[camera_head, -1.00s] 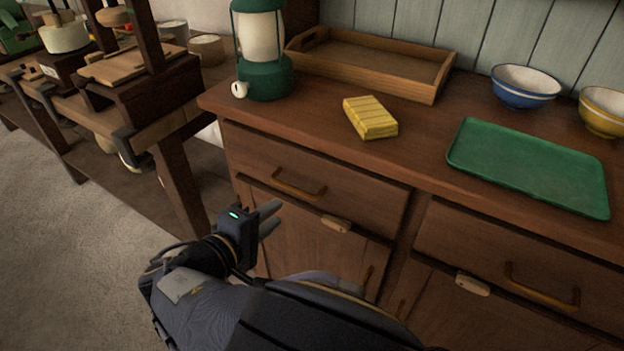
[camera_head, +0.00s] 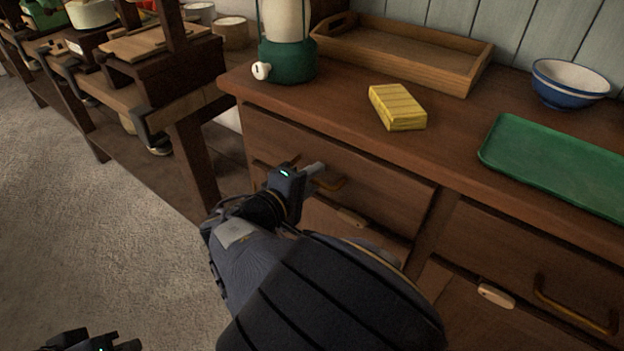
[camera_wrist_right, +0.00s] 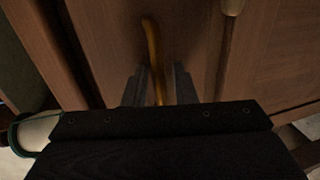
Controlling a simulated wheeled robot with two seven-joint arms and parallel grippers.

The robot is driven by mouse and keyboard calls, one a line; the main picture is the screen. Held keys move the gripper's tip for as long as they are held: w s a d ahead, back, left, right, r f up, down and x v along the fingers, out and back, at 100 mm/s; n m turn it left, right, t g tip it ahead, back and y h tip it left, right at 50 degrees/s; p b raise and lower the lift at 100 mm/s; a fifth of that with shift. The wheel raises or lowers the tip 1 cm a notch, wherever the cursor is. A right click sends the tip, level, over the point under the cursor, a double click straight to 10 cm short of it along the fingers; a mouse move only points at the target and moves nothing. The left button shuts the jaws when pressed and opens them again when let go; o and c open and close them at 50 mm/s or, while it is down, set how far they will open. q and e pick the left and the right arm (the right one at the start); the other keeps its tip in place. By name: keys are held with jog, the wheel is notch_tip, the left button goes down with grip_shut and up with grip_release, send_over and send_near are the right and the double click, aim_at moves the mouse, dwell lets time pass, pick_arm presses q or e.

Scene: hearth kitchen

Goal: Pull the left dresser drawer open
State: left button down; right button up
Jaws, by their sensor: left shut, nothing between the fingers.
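The left dresser drawer (camera_head: 390,188) is a brown wooden front under the countertop, flush with the dresser. Its brass-coloured bar handle (camera_head: 333,183) is partly hidden behind my right gripper (camera_head: 312,172). In the right wrist view the handle (camera_wrist_right: 151,42) runs between the two fingers of my right gripper (camera_wrist_right: 159,78), with gaps beside it; the fingers are open around it. I cannot tell whether either finger touches it. My left gripper (camera_head: 100,343) is shut and empty, low at the bottom left edge, mostly cut off.
On the dresser top stand a green lantern (camera_head: 290,62), a wooden tray (camera_head: 400,62), a yellow block (camera_head: 398,108), a green tray (camera_head: 560,165) and a blue bowl (camera_head: 570,85). A workbench (camera_head: 165,75) stands to the left. The floor (camera_head: 80,210) before it is clear.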

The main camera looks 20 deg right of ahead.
grip_shut()
jog(key=shift+a, duration=0.1)
